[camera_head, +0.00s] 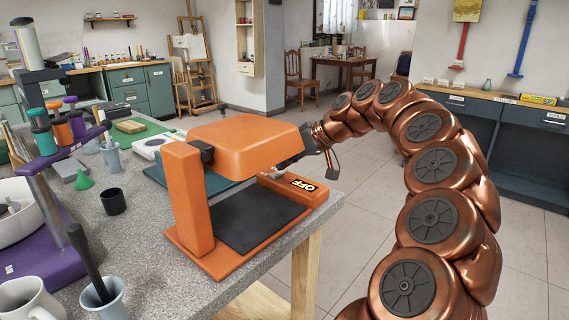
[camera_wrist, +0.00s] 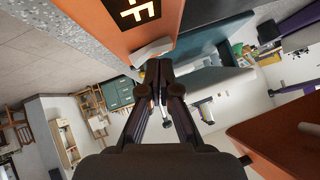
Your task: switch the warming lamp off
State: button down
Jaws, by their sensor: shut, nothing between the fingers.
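The orange warming lamp (camera_head: 240,145) stands on the bench, with a hood on a left post and a dark pad (camera_head: 245,218) on its base. The sign (camera_head: 303,184) on its right block reads OFF in lit letters. The end of that sign also shows in the wrist view (camera_wrist: 137,12). A small pale switch piece (camera_wrist: 152,50) is on the orange block beside the sign. My gripper (camera_wrist: 158,66) is shut and empty, its fingertips at the pale piece; I cannot tell whether they touch. In the head view my gripper (camera_head: 288,162) is partly hidden by the hood.
The grey bench (camera_head: 150,235) holds a black cup (camera_head: 113,201), a green funnel (camera_head: 84,180), a white mug (camera_head: 28,300) and a purple stand (camera_head: 75,250) left of the lamp. Open floor (camera_head: 345,205) lies right of the bench.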

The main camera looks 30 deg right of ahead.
jog(key=r, duration=0.1)
jog(key=r+p, duration=0.1)
jog(key=r, duration=0.1)
jog(key=r+p, duration=0.1)
jog(key=shift+d+r, duration=0.25)
jog(key=shift+r, duration=0.05)
jog(key=s+a+v, duration=0.1)
jog(key=v, duration=0.8)
jog(key=shift+a+p, duration=0.2)
jog(key=shift+p, duration=0.15)
